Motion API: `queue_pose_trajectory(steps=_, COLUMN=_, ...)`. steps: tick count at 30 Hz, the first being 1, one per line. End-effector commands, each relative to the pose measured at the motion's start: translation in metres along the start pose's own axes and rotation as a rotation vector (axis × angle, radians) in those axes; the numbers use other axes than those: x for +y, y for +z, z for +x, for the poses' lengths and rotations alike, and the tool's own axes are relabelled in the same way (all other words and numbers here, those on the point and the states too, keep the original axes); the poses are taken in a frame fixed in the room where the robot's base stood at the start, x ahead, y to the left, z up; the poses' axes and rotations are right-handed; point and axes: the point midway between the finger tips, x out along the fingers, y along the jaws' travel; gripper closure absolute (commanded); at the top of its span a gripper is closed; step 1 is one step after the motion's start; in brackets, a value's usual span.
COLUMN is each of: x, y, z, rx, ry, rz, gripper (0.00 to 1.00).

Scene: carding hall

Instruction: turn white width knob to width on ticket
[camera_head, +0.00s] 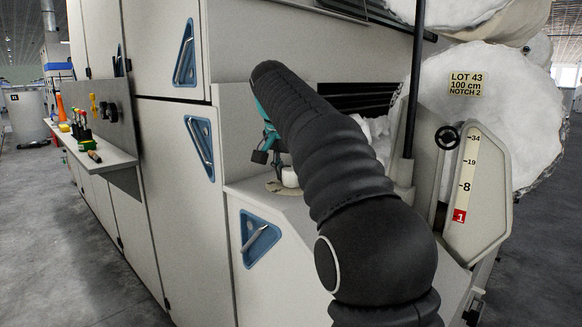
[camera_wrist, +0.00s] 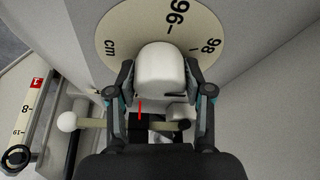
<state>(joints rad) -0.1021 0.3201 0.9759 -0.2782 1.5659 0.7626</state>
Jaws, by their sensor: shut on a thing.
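The white width knob (camera_wrist: 161,74) sits on a cream round dial marked "cm" (camera_wrist: 120,40) in the wrist view. My gripper (camera_wrist: 162,92) is shut on the knob, one finger on each side. Two numerals show on the dial's rim, one like 96 and one like 98 or 86; the rest is hidden. In the head view the knob (camera_head: 290,178) shows small beside my gripper (camera_head: 272,146), on the machine's sloping ledge, partly behind my arm. The ticket (camera_head: 466,84) on the white roll reads "LOT 43, 100 cm, NOTCH 2".
A slanted scale plate (camera_head: 464,190) with marks 34, 19, 8 and a red 1 stands right of my arm, with a black handwheel (camera_head: 447,138). A white-ball lever (camera_wrist: 68,122) lies close left of the knob. A tool shelf (camera_head: 100,155) is at left.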

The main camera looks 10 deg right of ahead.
Motion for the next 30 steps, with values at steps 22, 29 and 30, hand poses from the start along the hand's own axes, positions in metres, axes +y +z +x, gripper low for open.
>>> queue_pose_trajectory(steps=22, x=0.0000, y=-0.0011, z=0.0010, rx=0.002, ry=0.213, rz=0.511, gripper=0.84)
queue_pose_trajectory(steps=29, x=0.0008, y=-0.0012, z=0.0006, rx=0.002, ry=0.234, rz=0.559, gripper=0.84)
queue_pose_trajectory(steps=30, x=0.0009, y=-0.0011, z=0.0006, rx=0.002, ry=0.236, rz=0.562, gripper=0.84)
